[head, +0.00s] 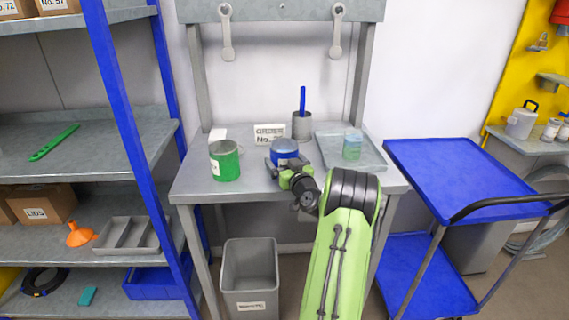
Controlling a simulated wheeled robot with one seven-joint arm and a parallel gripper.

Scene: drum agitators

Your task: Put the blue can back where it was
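The blue can (284,147) with a pale top is upright over the middle of the grey workbench (190,186). My gripper (286,163) is at the can, with one dark finger at its lower left and one at its lower right. The gripper and wrist hide the can's base, so I cannot tell whether it rests on the bench. Whether the fingers press on the can or stand slightly apart is too small to tell.
A green can (224,161) stands left of the blue can. Behind are a label card (269,135) and a grey cup (302,127) with a blue stick. A blue cart (455,170) stands further right.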

